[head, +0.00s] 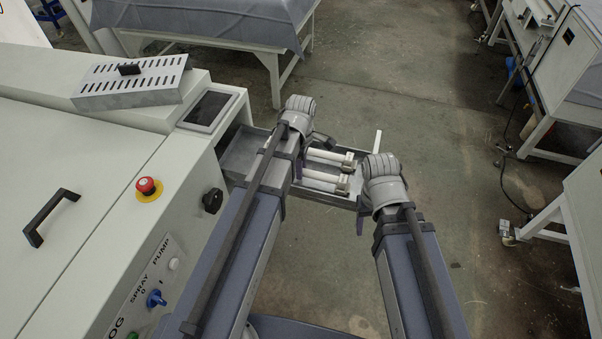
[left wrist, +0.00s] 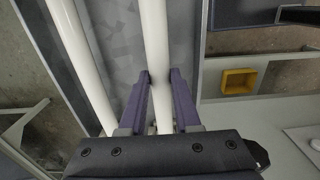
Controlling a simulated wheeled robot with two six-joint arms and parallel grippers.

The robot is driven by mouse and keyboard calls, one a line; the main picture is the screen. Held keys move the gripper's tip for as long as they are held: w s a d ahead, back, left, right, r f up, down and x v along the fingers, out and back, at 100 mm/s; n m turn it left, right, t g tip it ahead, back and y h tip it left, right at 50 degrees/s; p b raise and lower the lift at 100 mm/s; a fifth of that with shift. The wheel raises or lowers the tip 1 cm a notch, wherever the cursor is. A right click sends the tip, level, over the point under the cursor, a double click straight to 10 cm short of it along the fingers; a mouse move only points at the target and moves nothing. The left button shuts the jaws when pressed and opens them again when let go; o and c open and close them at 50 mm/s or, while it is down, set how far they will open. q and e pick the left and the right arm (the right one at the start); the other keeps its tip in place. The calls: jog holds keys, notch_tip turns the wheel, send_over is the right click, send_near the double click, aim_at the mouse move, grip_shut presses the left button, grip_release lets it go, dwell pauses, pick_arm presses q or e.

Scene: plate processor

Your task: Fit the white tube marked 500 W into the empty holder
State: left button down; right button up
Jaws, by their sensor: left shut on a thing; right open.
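Two white tubes lie in a grey open drawer in the head view, the far tube (head: 328,155) and the near tube (head: 320,177). Pale end holders sit at their right ends, the far holder (head: 348,160) and near holder (head: 343,185). In the left wrist view, my left gripper (left wrist: 160,75) is shut on one white tube (left wrist: 155,35); a second white tube (left wrist: 75,45) runs to its left. I cannot read any 500 W mark or tell which head-view tube is held. My right gripper (head: 361,222) is open beside the drawer's right end, mostly hidden by its wrist.
The grey drawer (head: 238,157) sticks out from the white machine (head: 105,175) on the left. The machine carries a red button (head: 146,186) and a black handle (head: 50,217). A cloth-covered table (head: 215,28) stands behind.

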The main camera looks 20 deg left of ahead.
pick_arm(q)
jog(key=shift+f, duration=0.15)
jog(key=shift+f, duration=0.3)
jog(key=c, duration=0.6)
grip_release()
jog(key=shift+r, duration=0.2)
